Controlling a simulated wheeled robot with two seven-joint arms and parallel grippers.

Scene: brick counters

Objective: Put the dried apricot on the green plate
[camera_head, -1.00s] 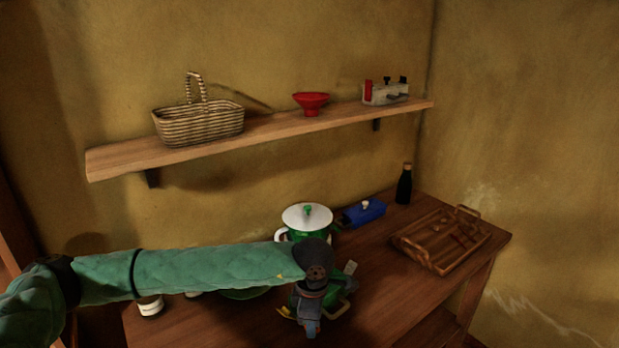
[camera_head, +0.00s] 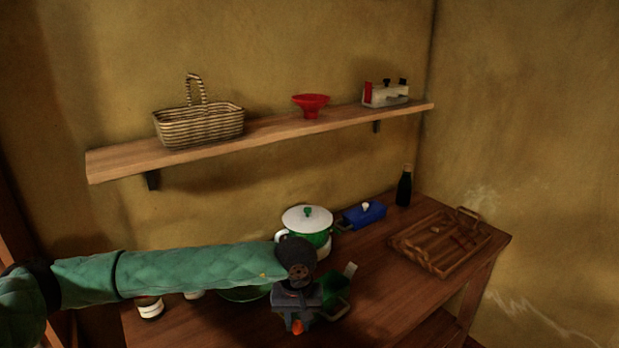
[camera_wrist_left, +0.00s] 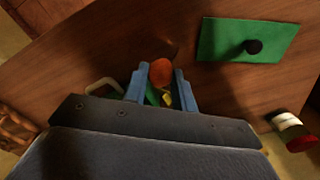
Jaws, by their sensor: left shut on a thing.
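The dried apricot (camera_wrist_left: 160,72) is a small orange piece between the blue fingertips of my left gripper (camera_wrist_left: 160,85) in the left wrist view. In the head view its orange edge (camera_head: 297,327) shows below the left gripper (camera_head: 298,312), which is shut on it over the counter. The green plate (camera_head: 246,294) lies on the counter left of the gripper and is partly hidden behind my left forearm. My right gripper is not in view.
A green vessel (camera_head: 338,291) stands just right of the gripper, with a white-lidded pot (camera_head: 307,218) behind. A jar (camera_head: 150,308) stands left. A wooden tray (camera_head: 425,258) and dark bottle (camera_head: 404,187) are right. A green rectangular thing with a dark knob (camera_wrist_left: 225,42) shows in the wrist view.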

